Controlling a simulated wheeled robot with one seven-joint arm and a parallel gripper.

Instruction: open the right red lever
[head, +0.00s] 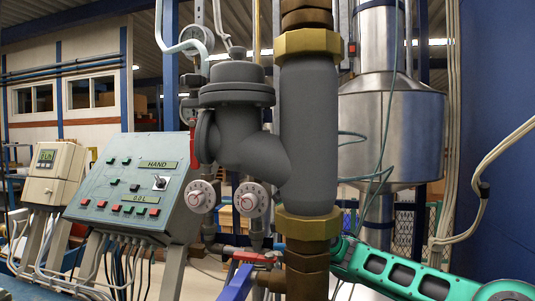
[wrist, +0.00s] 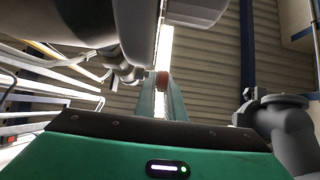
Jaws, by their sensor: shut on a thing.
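A red lever (head: 253,257) lies roughly level low in the middle of the head view, left of the brown pipe. Another red part (head: 192,150), upright, shows farther left beside the dark grey valve body. My green arm comes in from the lower right and passes behind the pipe, which hides most of my gripper in the head view. In the wrist view, the two green fingers of my gripper (wrist: 161,98) are close together with a red piece (wrist: 162,80) between their tips. They are shut on it, and it appears to be the right red lever.
The thick grey pipe (head: 309,140) with brass nuts stands in front of my gripper. Two white dials (head: 250,199) sit left of it. A green control panel (head: 135,185) stands at the left, and a steel tank (head: 390,130) behind. A loose pale cable hangs at the right.

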